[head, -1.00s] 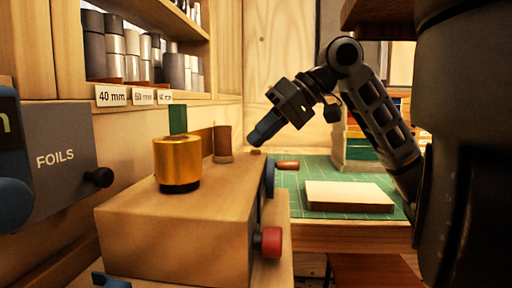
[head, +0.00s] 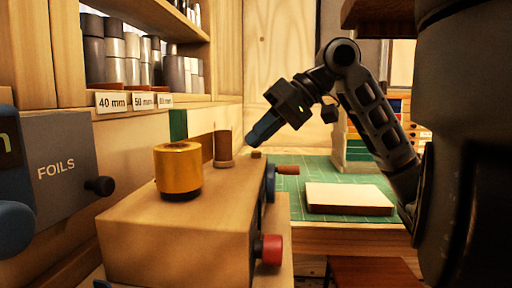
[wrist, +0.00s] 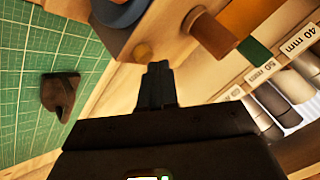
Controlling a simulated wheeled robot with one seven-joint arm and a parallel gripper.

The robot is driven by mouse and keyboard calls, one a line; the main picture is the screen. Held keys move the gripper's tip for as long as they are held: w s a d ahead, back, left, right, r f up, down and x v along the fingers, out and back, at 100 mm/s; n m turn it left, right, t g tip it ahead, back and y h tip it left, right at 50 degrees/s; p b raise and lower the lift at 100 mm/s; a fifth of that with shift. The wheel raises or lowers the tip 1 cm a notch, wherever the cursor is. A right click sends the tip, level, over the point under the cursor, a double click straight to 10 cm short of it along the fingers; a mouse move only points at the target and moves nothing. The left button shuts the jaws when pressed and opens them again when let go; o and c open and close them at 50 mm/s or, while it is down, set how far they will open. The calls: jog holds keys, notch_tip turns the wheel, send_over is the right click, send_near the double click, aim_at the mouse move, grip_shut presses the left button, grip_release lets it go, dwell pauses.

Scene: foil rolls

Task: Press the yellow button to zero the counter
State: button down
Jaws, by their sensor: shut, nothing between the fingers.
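The yellow button is a small round dull-yellow knob (head: 256,154) on the far top edge of the wooden box (head: 165,245). It also shows in the wrist view as a yellow disc (wrist: 142,52) just beyond the fingertips, slightly left. My gripper (head: 252,141) is shut and empty, tilted down to the left, with its tips close above the button. In the wrist view my gripper (wrist: 157,68) ends just short of the button in the picture. I cannot tell whether they touch.
A gold roll (head: 178,168) and a brown spool (head: 223,150) stand on the box. A red knob (head: 271,250) and a blue wheel (head: 269,184) are on its side. A grey FOILS unit (head: 60,165) is at left. A pale block (head: 350,198) lies on the green mat (head: 320,165).

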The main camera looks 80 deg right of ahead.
jog(key=shift+r, duration=0.25)
notch_tip(320, 180, up, 5)
jog(key=p, duration=0.5)
jog(key=shift+r, duration=0.15)
jog(key=shift+s, duration=0.1)
dwell(0.8)
